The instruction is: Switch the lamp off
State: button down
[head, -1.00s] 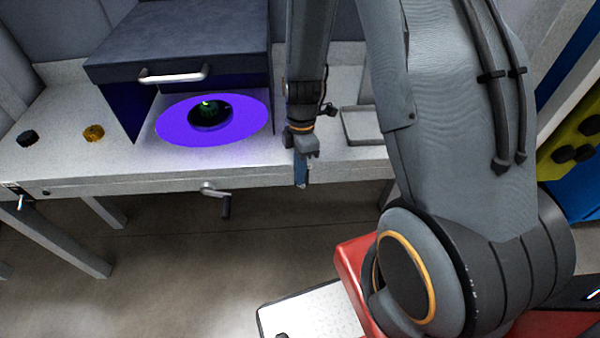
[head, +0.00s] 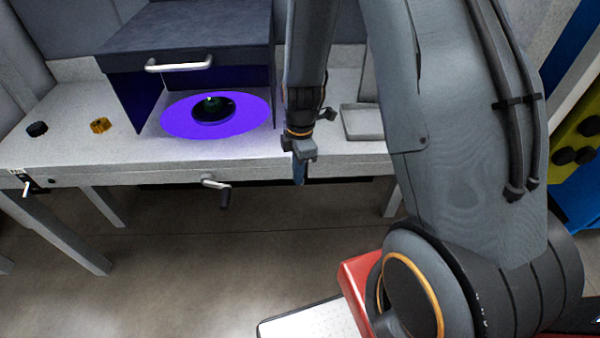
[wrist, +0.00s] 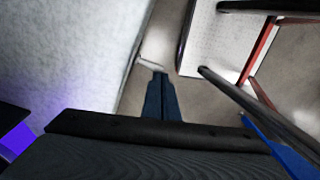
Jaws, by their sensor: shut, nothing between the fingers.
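The lamp's violet light shines under a dark hood (head: 185,30) and falls on a round disc (head: 170,122) on the bench. A small dark part (head: 213,110) with a green glint sits in the disc's middle. A toggle switch (head: 27,187) with a pale lever is on the bench's front edge at the far left. My gripper (head: 300,180) points down in front of the bench edge, well to the right of the switch and touching nothing. Its blue fingers (wrist: 161,82) are together and empty in the wrist view.
A crank handle (head: 220,190) sticks out from the bench front between my gripper and the switch. A black knob (head: 37,129) and an orange knob (head: 100,125) sit on the bench top. A shallow grey tray (head: 362,122) lies right of my gripper. Open floor (head: 200,270) lies in front.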

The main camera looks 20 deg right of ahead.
jog(key=shift+s+f+b, duration=0.35)
jog(key=shift+f+b, duration=0.1)
jog(key=shift+f, duration=0.05)
jog(key=shift+w+d+r, duration=0.15)
jog(key=shift+w+r, duration=0.15)
jog(key=shift+w, duration=0.4)
jog(key=s+a+r, duration=0.3)
jog(key=s+r, duration=0.3)
jog(key=r, duration=0.5)
jog(key=shift+s+a, duration=0.4)
